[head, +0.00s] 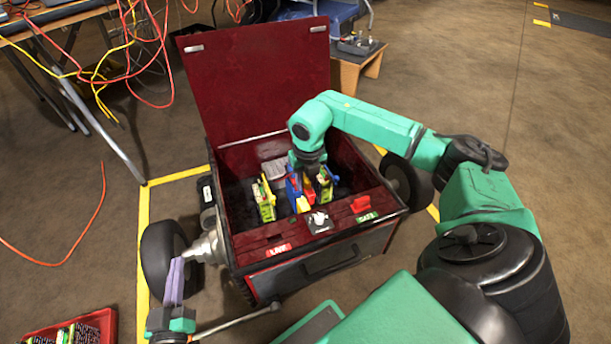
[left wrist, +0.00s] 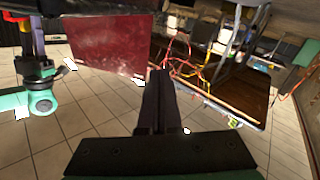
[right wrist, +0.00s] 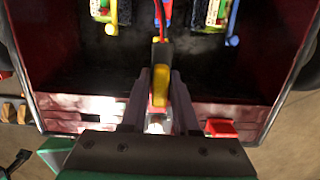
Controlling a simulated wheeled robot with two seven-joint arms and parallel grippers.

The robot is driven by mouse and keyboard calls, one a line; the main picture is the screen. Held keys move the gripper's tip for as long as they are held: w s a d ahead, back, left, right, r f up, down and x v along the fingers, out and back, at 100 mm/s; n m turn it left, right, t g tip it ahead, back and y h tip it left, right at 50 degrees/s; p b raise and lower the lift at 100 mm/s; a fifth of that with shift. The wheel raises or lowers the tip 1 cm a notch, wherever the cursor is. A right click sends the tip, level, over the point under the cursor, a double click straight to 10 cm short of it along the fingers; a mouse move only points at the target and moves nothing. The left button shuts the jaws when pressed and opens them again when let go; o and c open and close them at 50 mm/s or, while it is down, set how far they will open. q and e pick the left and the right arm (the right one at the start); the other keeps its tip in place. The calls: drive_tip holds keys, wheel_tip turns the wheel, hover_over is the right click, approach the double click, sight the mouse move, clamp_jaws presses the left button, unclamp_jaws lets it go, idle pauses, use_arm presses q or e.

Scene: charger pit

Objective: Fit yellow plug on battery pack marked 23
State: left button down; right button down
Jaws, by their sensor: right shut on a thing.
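A yellow plug (right wrist: 160,85) is between the fingers of my right gripper (right wrist: 161,92), which is shut on it. In the head view the yellow plug (head: 303,204) is low in the open dark red box, beneath my right arm. A green battery pack with a yellow part (head: 265,203) stands left of it, and another green pack (head: 325,186) stands right of it. Both packs show at the top of the right wrist view, apart from the plug. No number 23 is legible. My left gripper (head: 175,277) is shut and empty, outside the box's left front.
The dark red box (head: 281,240) has its lid (head: 258,80) raised at the back. A blue and red thing (head: 293,186) stands between the packs. A red crate (head: 97,322) is at the lower left. Tables with hanging cables stand behind left. Open floor lies on the right.

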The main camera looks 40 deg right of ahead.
drive_tip(key=shift+f, duration=0.45)
drive_tip(key=shift+f+b, duration=0.3)
drive_tip(key=shift+b, duration=0.15)
drive_tip(key=shift+f, duration=0.25)
use_arm(q)
drive_tip(key=w+a+r+t, duration=0.1)
drive_tip(key=w+r+t, duration=0.3)
drive_tip(key=r, duration=0.9)
drive_tip(key=shift+w+m+h, duration=0.3)
drive_tip(key=shift+h, duration=0.1)
drive_tip(key=shift+a, duration=0.1)
